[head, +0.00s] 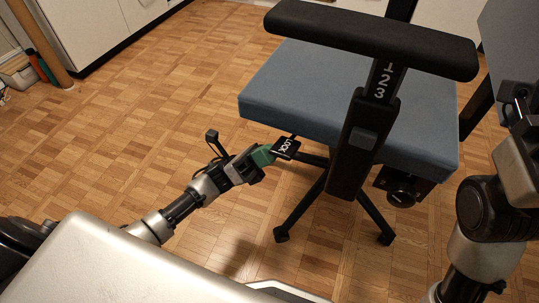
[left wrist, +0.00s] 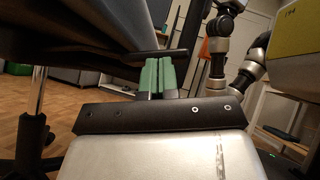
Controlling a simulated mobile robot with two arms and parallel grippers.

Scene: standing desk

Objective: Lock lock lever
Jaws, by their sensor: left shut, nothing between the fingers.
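The lock lever (head: 286,148) is a black paddle with white LOCK lettering. It sticks out from under the blue seat of an office chair (head: 305,85). My left gripper (head: 264,155) has green fingertips and is at the left end of the paddle. In the left wrist view, the green fingers (left wrist: 157,76) are together with nothing between them. A thin dark bar, seemingly the lever (left wrist: 155,56), crosses right at their tips; I cannot tell whether they touch. My right arm shows at the right edge of the head view, but its gripper is not clearly visible.
A black armrest (head: 370,38) on a post marked 1 2 3 stands over the seat's near side. A black knob (head: 402,190) hangs under the seat to the right. Chair legs (head: 300,208) spread below. The parquet floor (head: 150,130) at left is clear.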

